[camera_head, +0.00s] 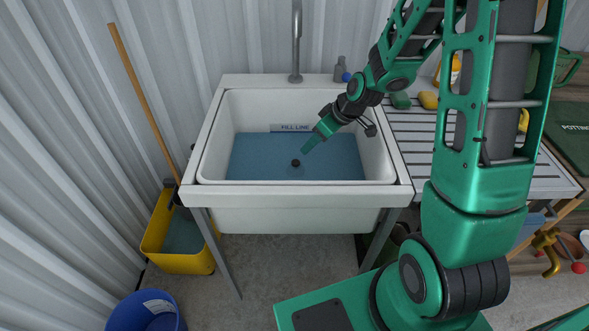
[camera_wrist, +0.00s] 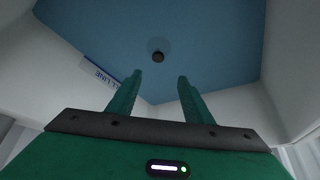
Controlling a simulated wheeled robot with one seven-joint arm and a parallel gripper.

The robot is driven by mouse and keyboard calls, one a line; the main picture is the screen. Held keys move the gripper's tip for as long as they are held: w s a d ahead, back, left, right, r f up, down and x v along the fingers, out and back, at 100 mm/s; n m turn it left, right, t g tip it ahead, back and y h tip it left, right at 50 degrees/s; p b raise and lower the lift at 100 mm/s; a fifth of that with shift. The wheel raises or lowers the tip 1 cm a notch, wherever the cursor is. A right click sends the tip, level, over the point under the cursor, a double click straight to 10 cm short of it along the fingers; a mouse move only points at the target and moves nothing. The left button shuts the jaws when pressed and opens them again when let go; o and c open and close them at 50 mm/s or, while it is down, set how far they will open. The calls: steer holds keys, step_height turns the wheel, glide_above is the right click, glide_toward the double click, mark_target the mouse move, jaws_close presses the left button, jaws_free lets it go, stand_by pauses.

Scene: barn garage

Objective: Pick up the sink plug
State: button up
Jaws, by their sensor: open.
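The sink plug (camera_head: 296,163) is a small dark round piece in the blue water of the white sink (camera_head: 300,190). In the wrist view the plug (camera_wrist: 158,57) shows beyond my fingertips, a little above the middle of the gap in the picture, with a paler ring around it. My gripper (camera_head: 308,147) reaches into the sink from the upper right, its tips just right of and above the plug in the head view. In the wrist view my gripper (camera_wrist: 158,76) is open and empty, its two green fingers apart. I cannot tell how far the plug lies below the water surface.
A grey tap (camera_head: 296,45) rises at the sink's back edge. A FILL LINE label (camera_head: 293,128) is on the back wall of the basin. A slatted drainboard (camera_head: 420,130) with a yellow sponge (camera_head: 428,100) is to the right. A yellow bucket (camera_head: 170,235) stands left.

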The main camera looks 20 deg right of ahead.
steer(key=n, duration=0.1)
glide_toward(297, 162)
steer(key=d, duration=0.1)
steer(key=shift+t+y, duration=0.3)
steer(key=x, duration=0.6)
steer(key=shift+s, duration=0.1)
steer(key=shift+a+x, duration=0.15)
steer(key=shift+x, duration=1.2)
steer(key=shift+a+x, duration=0.1)
steer(key=shift+x, duration=1.2)
steer(key=shift+s, duration=0.15)
steer(key=shift+c, duration=0.7)
steer(key=shift+s, duration=0.1)
steer(key=c, duration=1)
